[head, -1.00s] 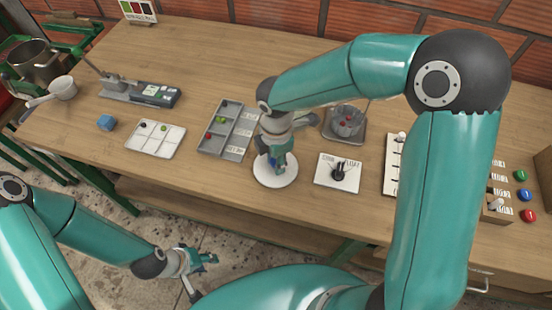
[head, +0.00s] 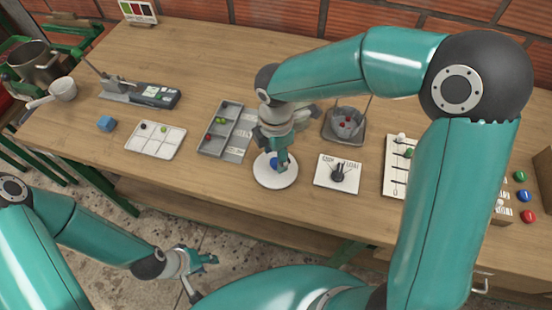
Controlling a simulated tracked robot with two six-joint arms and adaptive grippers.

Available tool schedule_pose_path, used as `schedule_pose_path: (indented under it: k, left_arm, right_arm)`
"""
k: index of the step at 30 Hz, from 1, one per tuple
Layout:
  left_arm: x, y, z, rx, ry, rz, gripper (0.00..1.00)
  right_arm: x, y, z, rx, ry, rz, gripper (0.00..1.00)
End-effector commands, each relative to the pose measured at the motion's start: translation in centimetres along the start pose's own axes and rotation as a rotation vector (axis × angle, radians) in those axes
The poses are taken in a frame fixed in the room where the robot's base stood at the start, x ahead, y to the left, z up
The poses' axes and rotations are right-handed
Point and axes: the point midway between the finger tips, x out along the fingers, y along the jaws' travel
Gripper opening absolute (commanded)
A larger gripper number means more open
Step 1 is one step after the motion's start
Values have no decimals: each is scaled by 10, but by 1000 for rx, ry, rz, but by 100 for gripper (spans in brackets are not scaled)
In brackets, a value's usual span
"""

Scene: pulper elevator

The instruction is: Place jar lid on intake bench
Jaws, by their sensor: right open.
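The wooden bench (head: 110,155) runs across the view. A round white disc (head: 290,182) with a small blue part (head: 273,162) near its middle lies on the bench near the front edge. I cannot tell for sure whether the jar lid is the disc or the blue part. My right gripper (head: 278,166) points down over the disc, with its open fingers close to the blue part. The gripper hides some of both, and contact cannot be told. My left gripper (head: 203,274) is open and empty, low in front of the bench over the floor.
A grey divided tray (head: 208,148) and a white tray (head: 145,149) lie left of the disc. A white dial card (head: 326,178) and a clear container on a dark stand (head: 345,125) are on its right.

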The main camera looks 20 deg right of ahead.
Motion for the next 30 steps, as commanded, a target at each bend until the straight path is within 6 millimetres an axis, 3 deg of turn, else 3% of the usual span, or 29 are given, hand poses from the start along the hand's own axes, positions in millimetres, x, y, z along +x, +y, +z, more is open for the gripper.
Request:
schedule_pose_path:
  k: [6,12,18,30]
  left_arm:
    - [-3,1,0,0,0,0,40]
    - [-4,2,0,0,0,0,40]
    - [-4,2,0,0,0,0,40]
    - [-4,2,0,0,0,0,40]
  right_arm:
    - [-48,1,0,0,0,6,54]
    - [-78,1,0,-1,0,3,54]
    - [-90,0,0,-1,1,0,54]
    - [-89,0,-1,-1,0,-1,54]
